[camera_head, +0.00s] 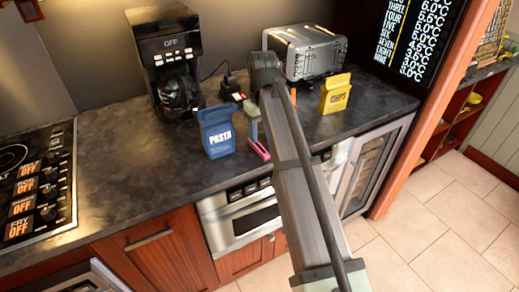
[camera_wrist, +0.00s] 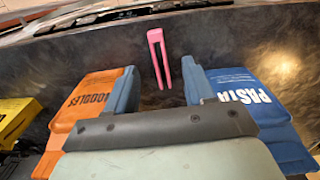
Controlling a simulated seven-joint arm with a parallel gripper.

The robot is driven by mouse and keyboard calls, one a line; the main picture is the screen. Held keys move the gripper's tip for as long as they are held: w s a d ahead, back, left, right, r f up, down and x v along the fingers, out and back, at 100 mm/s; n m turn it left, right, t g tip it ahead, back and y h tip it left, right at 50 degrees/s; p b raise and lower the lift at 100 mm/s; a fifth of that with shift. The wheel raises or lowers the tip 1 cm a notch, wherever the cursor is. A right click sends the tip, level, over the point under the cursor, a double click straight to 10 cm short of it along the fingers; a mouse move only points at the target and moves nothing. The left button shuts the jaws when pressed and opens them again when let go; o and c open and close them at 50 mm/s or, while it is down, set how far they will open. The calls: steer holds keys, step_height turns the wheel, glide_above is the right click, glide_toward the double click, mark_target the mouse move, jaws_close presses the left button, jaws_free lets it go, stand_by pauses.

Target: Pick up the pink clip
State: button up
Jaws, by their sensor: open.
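The pink clip (camera_head: 258,148) lies on the dark countertop near its front edge, just right of the blue pasta box. In the wrist view the clip (camera_wrist: 158,55) is long and narrow, with a dark slot along its middle. My gripper (camera_wrist: 160,90) is open, and its two blue fingers stand apart with nothing between them. The clip shows beyond the fingertips, roughly in line with the gap. In the head view my gripper (camera_head: 252,128) is partly hidden by my arm, above and just behind the clip. I cannot tell its exact height.
The blue pasta box (camera_head: 217,131) stands close beside the clip; it also shows in the wrist view (camera_wrist: 262,105). An orange noodles box (camera_wrist: 92,100) is on the other side. A yellow box (camera_head: 335,94), toaster (camera_head: 305,52) and coffee maker (camera_head: 168,60) stand behind.

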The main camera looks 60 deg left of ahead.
mark_target(263, 148)
steer(key=shift+w+d+f, duration=0.1)
steer(key=shift+f, duration=1.65)
steer(key=shift+w+f, duration=0.1)
steer(key=shift+f, duration=1.6)
jaws_close()
